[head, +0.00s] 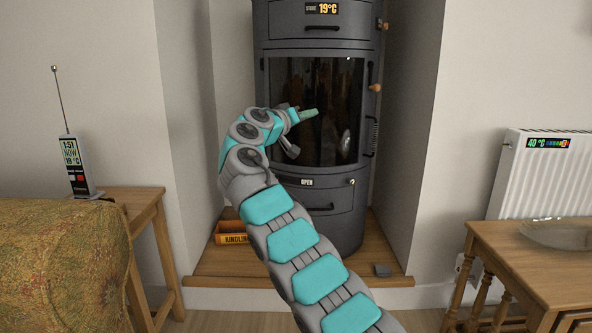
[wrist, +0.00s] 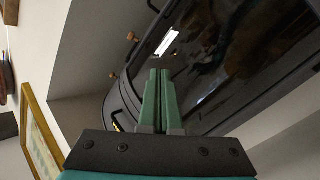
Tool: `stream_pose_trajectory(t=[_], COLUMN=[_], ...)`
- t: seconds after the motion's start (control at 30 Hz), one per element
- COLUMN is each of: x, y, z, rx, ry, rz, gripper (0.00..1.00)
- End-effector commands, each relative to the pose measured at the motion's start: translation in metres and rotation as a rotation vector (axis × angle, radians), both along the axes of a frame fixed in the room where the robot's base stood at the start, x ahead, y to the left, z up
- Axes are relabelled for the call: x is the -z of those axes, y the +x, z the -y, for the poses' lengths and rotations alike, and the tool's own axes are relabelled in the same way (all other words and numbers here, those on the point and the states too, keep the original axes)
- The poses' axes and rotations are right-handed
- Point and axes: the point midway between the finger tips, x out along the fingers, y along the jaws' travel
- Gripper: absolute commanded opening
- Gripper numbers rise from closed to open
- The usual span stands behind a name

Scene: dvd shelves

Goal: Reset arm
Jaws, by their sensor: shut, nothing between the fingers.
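My gripper (head: 309,114) is at the end of my raised arm, in front of the dark glass door of a grey stove (head: 317,205). Its green fingers are together and hold nothing; they show close up in the wrist view (wrist: 160,100). In the wrist view the stove glass (wrist: 225,50) fills the upper right behind the fingers. I cannot tell the exact gap between fingertips and glass. My arm runs from the bottom of the head view up to the stove and hides part of its left side.
A radio-like device (head: 78,165) stands on a side table at left. At right are a radiator (head: 535,185) and a wooden table (head: 530,262) with a glass dish (head: 560,234).

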Motion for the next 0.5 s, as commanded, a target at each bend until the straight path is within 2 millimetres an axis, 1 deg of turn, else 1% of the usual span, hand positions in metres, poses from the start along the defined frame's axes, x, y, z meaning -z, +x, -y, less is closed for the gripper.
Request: stream_pose_trajectory(t=[0.07,0.13,0.27,0.3,0.37,0.5], x=[-0.001,0.004,0.013,0.018,0.023,0.041], y=[-0.004,-0.008,-0.023,-0.029,-0.040,-0.074], z=[0.016,0.032,0.066,0.078,0.095,0.137], rx=[0.029,0.054,0.102,0.117,0.139,0.188], ry=[-0.031,-0.050,-0.064,-0.062,-0.059,-0.025], rz=[-0.063,-0.125,-0.237,-0.275,-0.327,-0.450], gripper=[0.00,0.00,0.00,0.00,0.00,0.00])
